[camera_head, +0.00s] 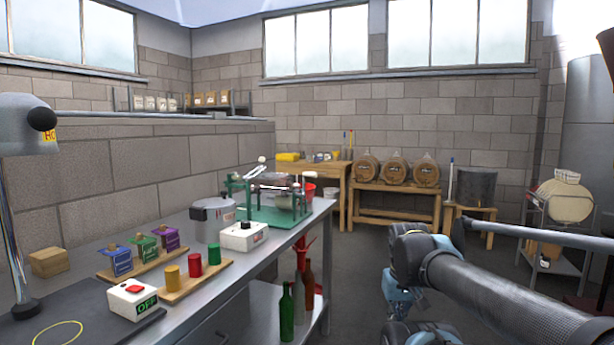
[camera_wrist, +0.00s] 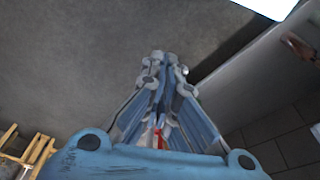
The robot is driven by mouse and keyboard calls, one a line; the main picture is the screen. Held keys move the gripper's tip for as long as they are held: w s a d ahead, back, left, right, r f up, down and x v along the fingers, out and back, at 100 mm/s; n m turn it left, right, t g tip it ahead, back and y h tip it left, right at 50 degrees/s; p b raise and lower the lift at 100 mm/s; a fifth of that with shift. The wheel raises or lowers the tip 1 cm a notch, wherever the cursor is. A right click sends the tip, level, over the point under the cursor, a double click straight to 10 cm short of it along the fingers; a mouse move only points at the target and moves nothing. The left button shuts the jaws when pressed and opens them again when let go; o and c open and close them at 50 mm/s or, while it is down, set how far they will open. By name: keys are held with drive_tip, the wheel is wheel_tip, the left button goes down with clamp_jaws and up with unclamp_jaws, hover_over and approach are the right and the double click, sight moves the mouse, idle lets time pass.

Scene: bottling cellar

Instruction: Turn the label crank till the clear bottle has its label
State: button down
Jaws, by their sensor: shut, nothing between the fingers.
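A green-based machine (camera_head: 262,213) with upright side frames and a roller stands at the far end of the steel workbench. A clear, brownish-looking cylinder, perhaps the clear bottle (camera_head: 275,179), lies across its top; I cannot tell whether it bears a label. A crank is hard to make out; a thin rod and a red part show at the machine's right side. My gripper (camera_wrist: 163,62) is shut and empty in the wrist view, over grey floor, away from the machine. In the head view my arm reaches in from the right, clear of the bench.
The workbench (camera_head: 172,325) holds a grey pot (camera_head: 212,219), a white switch box (camera_head: 243,237), a box with a red button (camera_head: 135,298), coloured cylinders and small boxes. Green and brown bottles (camera_head: 287,312) stand below. Barrels (camera_head: 396,171) stand at the back. The floor between is open.

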drive_tip(key=w+a+r+n+t+h, duration=0.1)
drive_tip(key=w+a+r+n, duration=0.3)
drive_tip(key=w+r+n, duration=0.55)
drive_tip(key=w+a+r+n+t+h, duration=0.1)
drive_tip(key=w+a+r+n, duration=0.5)
drive_tip(key=w+r, duration=0.65)
drive_tip(key=w+a+r+n+t, duration=0.1)
drive_tip(key=w+a+r+n, duration=0.4)
drive_tip(key=a+r+n, duration=0.35)
drive_tip(key=w+a+r+n+t, duration=0.1)
drive_tip(key=w+a+r+n, duration=0.3)
drive_tip(key=a+r+n, duration=0.45)
drive_tip(key=w+d+f+m, duration=0.1)
drive_tip(key=w+d+f, duration=0.1)
drive_tip(key=w+f, duration=0.5)
drive_tip(key=shift+w+f, duration=0.2)
drive_tip(key=shift+w, duration=0.95)
